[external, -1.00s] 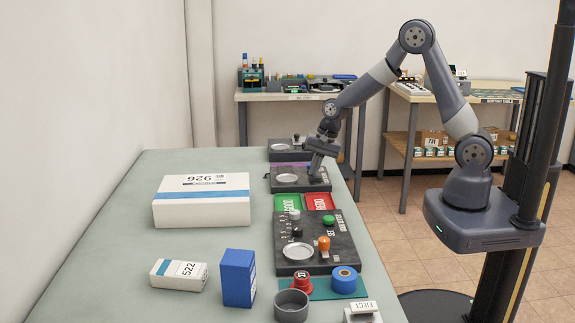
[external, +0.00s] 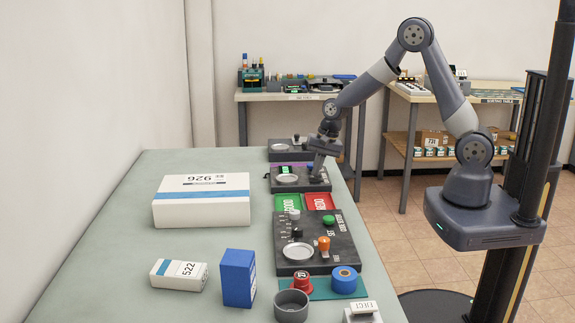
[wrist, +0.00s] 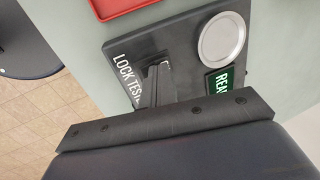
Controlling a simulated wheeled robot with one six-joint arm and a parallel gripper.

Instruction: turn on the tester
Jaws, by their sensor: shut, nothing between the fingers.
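The tester is a dark box labelled "LOCK TESTER" with a round silver plate. It stands beyond the green and red trays in the external view (external: 318,186) and fills the middle of the wrist view (wrist: 190,45). Its small display (wrist: 218,82) is lit green with partly visible letters that read "REA". My gripper (wrist: 155,85) is shut and empty. Its fingertips are down at the labelled end of the tester, hiding part of the lettering and whatever lies under them. In the external view my gripper (external: 316,174) stands over the tester's right end.
A green tray (external: 287,202) and a red tray (external: 319,201) lie just nearer than the tester. A larger dark panel (external: 340,254) with knobs stands in front of them. Another dark box (external: 283,155) stands behind. A white box (external: 201,212) lies left on the table.

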